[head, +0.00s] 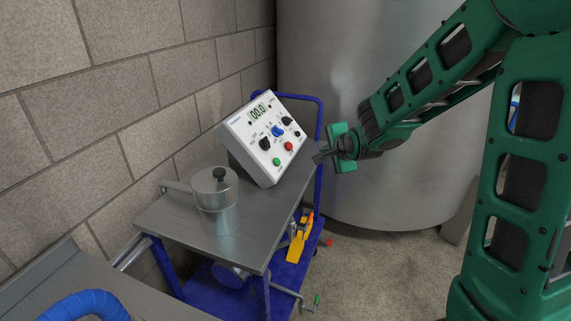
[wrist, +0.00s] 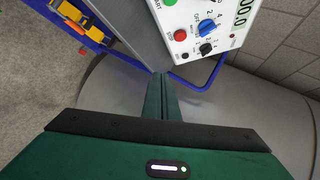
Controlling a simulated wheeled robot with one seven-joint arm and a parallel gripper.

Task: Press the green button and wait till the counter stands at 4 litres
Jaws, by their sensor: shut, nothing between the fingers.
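A white control box (head: 262,137) with a sloped front stands on a grey metal cart top. Its counter display (head: 259,111) reads 00.0. The green button (head: 277,161) is at the lower front of the panel, with a red button (head: 289,146) to its right. In the wrist view the green button (wrist: 170,2) is cut by the top edge, and the display (wrist: 243,14) sits at the upper right. My gripper (head: 318,157) is shut and empty, in the air to the right of the box, apart from the panel. Its closed fingers (wrist: 160,76) point towards the cart.
A metal pot (head: 216,205) with a black knob stands on the cart left of the box. The cart has a blue frame (head: 320,125) and a lower shelf with yellow tools (head: 297,243). A brick wall is behind left; a large steel tank (head: 390,185) is behind right.

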